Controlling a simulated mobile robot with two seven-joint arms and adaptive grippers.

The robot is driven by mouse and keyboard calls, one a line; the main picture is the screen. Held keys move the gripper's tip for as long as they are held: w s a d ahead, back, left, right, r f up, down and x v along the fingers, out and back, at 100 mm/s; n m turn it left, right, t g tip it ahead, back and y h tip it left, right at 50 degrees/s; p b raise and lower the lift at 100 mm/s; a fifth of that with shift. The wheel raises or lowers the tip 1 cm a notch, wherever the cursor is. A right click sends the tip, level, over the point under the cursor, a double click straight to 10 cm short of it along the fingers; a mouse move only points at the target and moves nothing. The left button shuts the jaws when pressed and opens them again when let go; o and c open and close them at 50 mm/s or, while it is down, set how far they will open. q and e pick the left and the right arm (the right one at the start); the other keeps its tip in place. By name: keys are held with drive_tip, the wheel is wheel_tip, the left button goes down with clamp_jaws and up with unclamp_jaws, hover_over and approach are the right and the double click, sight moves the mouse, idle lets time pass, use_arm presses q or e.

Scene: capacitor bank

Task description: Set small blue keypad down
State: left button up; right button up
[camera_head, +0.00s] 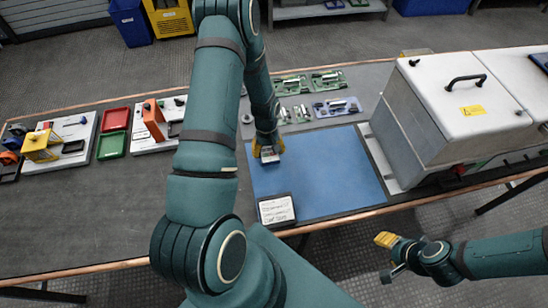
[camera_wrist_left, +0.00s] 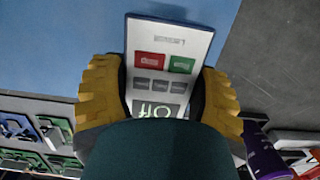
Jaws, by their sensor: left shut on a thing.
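The small blue keypad (camera_wrist_left: 166,62) has a white face with red, green and grey buttons and a blue edge. My left gripper (camera_head: 268,149) is shut on it, with one yellow finger on each side in the left wrist view (camera_wrist_left: 160,95). In the head view the keypad (camera_head: 270,156) shows at the fingertips, over the left back part of the blue mat (camera_head: 325,180). I cannot tell whether it touches the mat. The keypad's near end is partly hidden by the gripper in the wrist view. My right gripper (camera_head: 388,256) is off the table at the lower right, its opening unclear.
A labelled dark block (camera_head: 276,209) sits at the mat's front left corner. A large grey-white cabinet (camera_head: 440,110) stands right of the mat. Green and bluish trays (camera_head: 325,82) lie behind it. Red (camera_head: 115,119) and green (camera_head: 111,145) trays lie left. The mat's middle is clear.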

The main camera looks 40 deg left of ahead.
sight(269, 157)
use_arm(q)
drive_tip(key=shift+f, duration=2)
drive_tip(key=shift+f+b, duration=0.2)
drive_tip(key=shift+b, duration=0.15)
drive_tip(key=o, duration=1.2)
drive_tip(key=shift+o, duration=0.2)
drive_tip(key=shift+r, duration=0.2)
drive_tip(key=r, duration=0.4)
drive_tip(key=r+p, duration=0.1)
drive_tip(key=r, duration=0.3)
drive_tip(key=a+r, duration=0.1)
drive_tip(key=r, duration=0.3)
drive_tip(key=shift+w, duration=0.4)
drive_tip(key=s+d+m+t+h, duration=0.1)
drive_tip(key=s+d+m, duration=0.1)
drive_tip(key=d, duration=0.7)
drive_tip(key=s+d+f+m+t, duration=0.1)
drive_tip(key=s+d+m, duration=0.1)
drive_tip(key=d, duration=0.7)
drive_tip(key=s+d+f+m+t+h, duration=0.1)
drive_tip(key=s+d+m, duration=0.2)
drive_tip(key=d, duration=0.6)
drive_tip(key=shift+d+f+m+h, duration=0.15)
drive_tip(key=shift+f+m+h, duration=0.15)
drive_tip(key=shift+m, duration=0.3)
